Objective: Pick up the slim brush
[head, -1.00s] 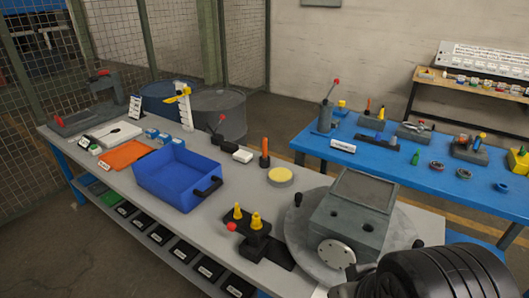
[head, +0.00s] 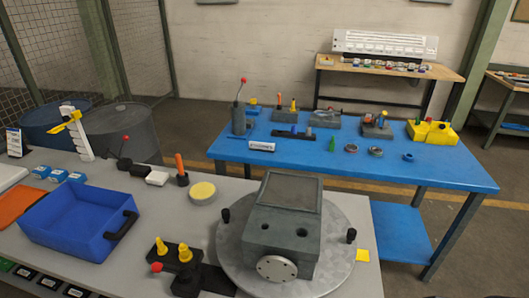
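I cannot pick out the slim brush for certain in the head view. A slim orange upright handle (head: 180,164) stands in a small dark holder on the grey table. On the blue table, a grey block (head: 286,116) holds thin upright pieces with orange and yellow tops; they are too small to tell apart. My gripper is not in view.
The grey table (head: 195,222) holds a blue bin (head: 70,228), a yellow round pad (head: 203,190) and a round metal plate (head: 232,262) bearing a grey housing (head: 283,222). The blue table (head: 420,172) stands behind, with floor between. Its front right is clear.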

